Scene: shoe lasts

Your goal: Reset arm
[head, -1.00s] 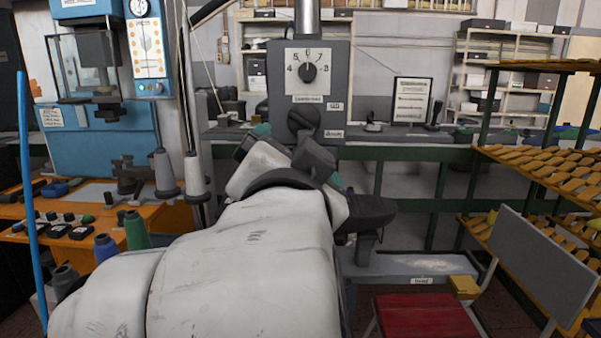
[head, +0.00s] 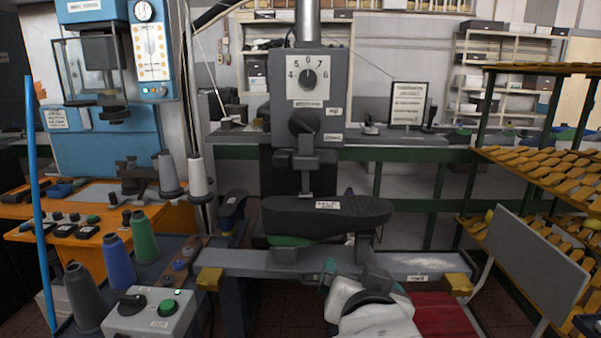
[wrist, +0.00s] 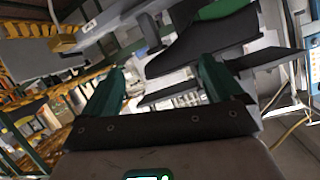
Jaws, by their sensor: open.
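My gripper (wrist: 162,63) shows in the wrist view with its two green fingers spread apart and nothing between them. In the head view my white arm (head: 378,318) is low at the bottom, right of centre, with dark and green parts at its end below the bench. A dark shoe last (head: 325,216) with a white label lies on a stand under the dial machine. It also shows in the wrist view (wrist: 200,45), beyond the fingertips and tilted in the picture; I cannot tell the exact gap.
A grey bench bar (head: 410,263) with yellow end blocks runs just beyond my arm. A control box (head: 150,318) and thread cones (head: 117,262) stand at left.

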